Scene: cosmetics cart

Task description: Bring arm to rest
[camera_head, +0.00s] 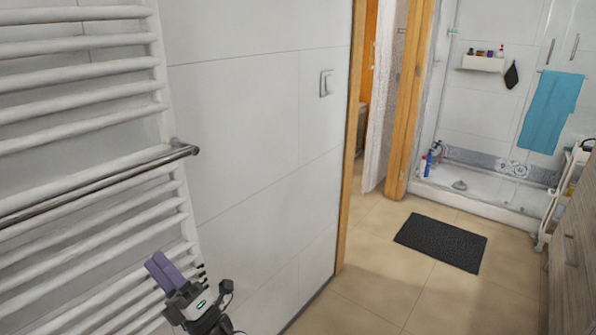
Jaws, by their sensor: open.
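My gripper (164,268) shows at the bottom left, with purple finger parts pointing up and to the left. It is open, and I see nothing held in it. The dark and white wrist of my arm (200,303) is below it, and the rest of the arm runs out of the picture. The gripper appears in front of the lower bars of a white towel radiator (80,142). I cannot tell how large the gap between them is.
A metal rail (110,181) sticks out from the radiator. A doorway with a wooden frame (350,150) stands mid-picture. A dark mat (441,242) lies on open tiled floor before the shower. A white cart (562,190) and wooden cabinet (575,245) line the right.

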